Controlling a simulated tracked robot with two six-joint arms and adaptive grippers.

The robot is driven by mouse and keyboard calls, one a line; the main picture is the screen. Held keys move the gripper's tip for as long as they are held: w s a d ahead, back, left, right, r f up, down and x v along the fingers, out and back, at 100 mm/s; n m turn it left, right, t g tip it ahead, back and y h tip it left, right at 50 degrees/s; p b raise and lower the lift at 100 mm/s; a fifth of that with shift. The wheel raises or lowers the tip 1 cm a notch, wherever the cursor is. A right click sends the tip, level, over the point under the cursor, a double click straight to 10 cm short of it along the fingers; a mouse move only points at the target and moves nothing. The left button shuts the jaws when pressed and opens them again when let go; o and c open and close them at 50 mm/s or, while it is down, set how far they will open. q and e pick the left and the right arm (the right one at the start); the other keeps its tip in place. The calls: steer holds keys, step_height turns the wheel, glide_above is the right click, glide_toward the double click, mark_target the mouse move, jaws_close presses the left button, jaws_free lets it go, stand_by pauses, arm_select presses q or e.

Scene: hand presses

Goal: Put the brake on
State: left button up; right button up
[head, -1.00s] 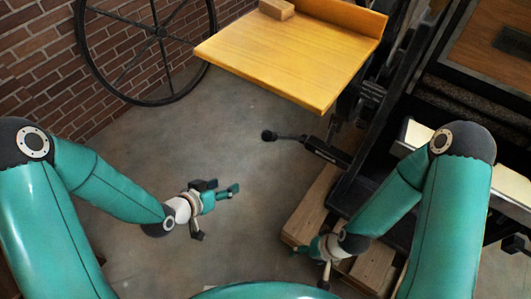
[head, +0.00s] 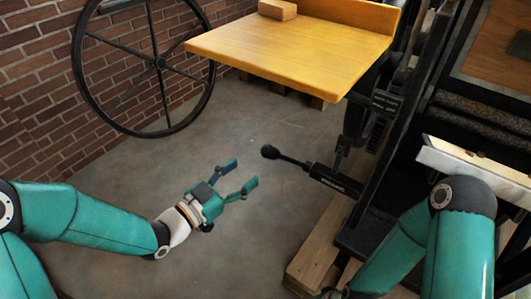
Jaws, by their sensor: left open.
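A black lever with a round knob (head: 270,152) sticks out to the left from the dark frame of the press (head: 375,190), low beside the yellow board. It looks like the brake lever. My left gripper (head: 244,173) is open and empty, its two fingers pointing toward the knob. In the picture it is a short way left of and below the knob, not touching it. My right arm reaches down at the lower right, and its gripper is cut off by the bottom edge.
A yellow wooden board (head: 300,45) with a small wooden block (head: 277,9) juts out above the lever. A spoked black wheel (head: 160,62) stands by the brick wall (head: 40,80). Wooden beams (head: 318,245) lie under the press. The floor around my left gripper is clear.

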mark_target(271, 152)
arm_select(q)
steer(key=x, duration=1)
steer(key=shift+w+d+f+b, duration=0.1)
steer(key=shift+w+d+b, duration=0.2)
steer(key=shift+b, duration=0.1)
